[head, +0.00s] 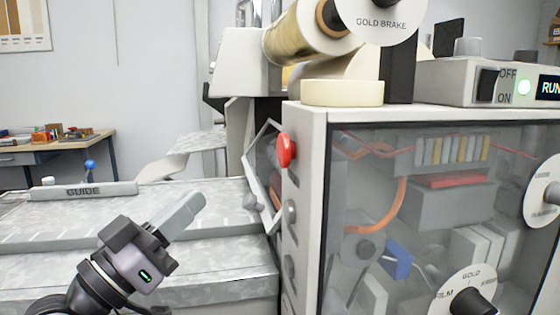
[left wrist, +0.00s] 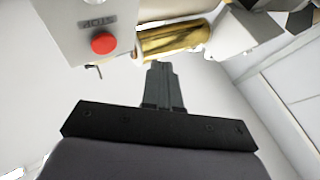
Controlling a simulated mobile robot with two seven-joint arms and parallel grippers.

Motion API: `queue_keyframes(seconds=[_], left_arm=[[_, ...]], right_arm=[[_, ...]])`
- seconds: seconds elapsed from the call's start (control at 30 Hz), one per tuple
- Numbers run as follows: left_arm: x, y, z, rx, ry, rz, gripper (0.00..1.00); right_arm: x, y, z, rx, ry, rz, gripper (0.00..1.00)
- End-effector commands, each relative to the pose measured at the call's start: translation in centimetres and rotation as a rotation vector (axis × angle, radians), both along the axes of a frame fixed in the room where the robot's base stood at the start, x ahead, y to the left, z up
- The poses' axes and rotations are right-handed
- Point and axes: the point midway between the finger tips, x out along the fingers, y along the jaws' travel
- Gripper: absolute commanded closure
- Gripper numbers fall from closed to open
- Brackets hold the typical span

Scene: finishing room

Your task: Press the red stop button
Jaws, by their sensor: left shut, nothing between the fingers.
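The red stop button (head: 285,150) sticks out from the left-facing side of the machine's cabinet (head: 306,200), near its top front corner. My left gripper (head: 190,205) is to the left of the button and lower in the head view, apart from it, with its fingers closed together and pointing up and right. In the left wrist view the button (left wrist: 103,43) shows beyond and to the left of the shut fingertips (left wrist: 158,66), under a label reading STOP, seen upside down. Nothing is between the fingers. My right gripper is in neither view.
A gold foil roll (head: 308,32) sits above the cabinet. A cream roll (head: 342,93) lies on the cabinet top. A control box (head: 455,82) with a lit green lamp reads RUN. Grey knobs line the cabinet side below the button. A guide bar (head: 85,190) lies on the flat bed.

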Motion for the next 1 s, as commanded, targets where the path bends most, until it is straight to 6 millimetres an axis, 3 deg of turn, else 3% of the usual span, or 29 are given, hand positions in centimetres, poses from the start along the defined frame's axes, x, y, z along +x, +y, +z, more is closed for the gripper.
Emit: queue_keyframes(seconds=[0.1,0.3,0.77,1.0], left_arm=[[-1.1,0.0,3.7,-0.038,-0.099,-0.039,1.0],[-2.3,0.0,6.6,-0.071,-0.176,-0.075,1.0],[-2.3,-0.3,7.0,-0.076,-0.182,-0.08,1.0],[-1.7,-2.6,7.2,-0.079,-0.179,-0.082,1.0]], right_arm=[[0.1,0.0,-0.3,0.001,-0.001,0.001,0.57],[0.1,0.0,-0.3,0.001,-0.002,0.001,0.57],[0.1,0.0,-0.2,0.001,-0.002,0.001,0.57],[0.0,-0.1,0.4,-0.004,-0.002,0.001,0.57]])
